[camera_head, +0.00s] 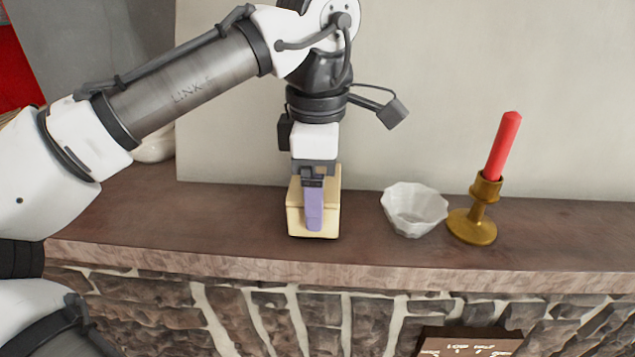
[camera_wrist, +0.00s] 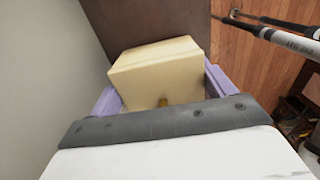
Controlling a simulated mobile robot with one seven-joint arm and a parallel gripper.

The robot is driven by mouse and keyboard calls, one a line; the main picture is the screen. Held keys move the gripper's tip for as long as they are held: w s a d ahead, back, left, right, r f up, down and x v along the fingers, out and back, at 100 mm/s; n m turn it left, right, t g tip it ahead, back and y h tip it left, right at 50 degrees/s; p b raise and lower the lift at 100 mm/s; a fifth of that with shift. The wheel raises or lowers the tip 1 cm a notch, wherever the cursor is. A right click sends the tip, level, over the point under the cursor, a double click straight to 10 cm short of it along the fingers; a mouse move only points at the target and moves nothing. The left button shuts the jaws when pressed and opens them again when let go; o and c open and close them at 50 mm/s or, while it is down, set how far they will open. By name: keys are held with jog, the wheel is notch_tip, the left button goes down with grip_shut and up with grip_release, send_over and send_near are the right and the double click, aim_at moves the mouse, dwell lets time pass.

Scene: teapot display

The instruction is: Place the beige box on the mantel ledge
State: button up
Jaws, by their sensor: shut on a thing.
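The beige box (camera_head: 296,218) is at the mantel ledge (camera_head: 130,215), left of the middle in the head view. My gripper (camera_head: 313,215) comes down from above with its purple fingers on either side of the box and is shut on it. In the wrist view the beige box (camera_wrist: 160,72) sits between the purple fingers of my gripper (camera_wrist: 162,90). The box looks upright and its bottom is at or just above the ledge; I cannot tell if it touches. The near finger hides part of its front.
A white faceted bowl (camera_head: 414,210) stands right of the box with a small gap. A brass candle holder (camera_head: 474,228) with a red candle (camera_head: 502,147) stands further right. A pale wall (camera_head: 440,90) rises behind.

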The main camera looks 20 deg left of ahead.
jog(key=shift+f+b, duration=0.35)
jog(key=shift+f, duration=0.2)
jog(key=o, duration=1)
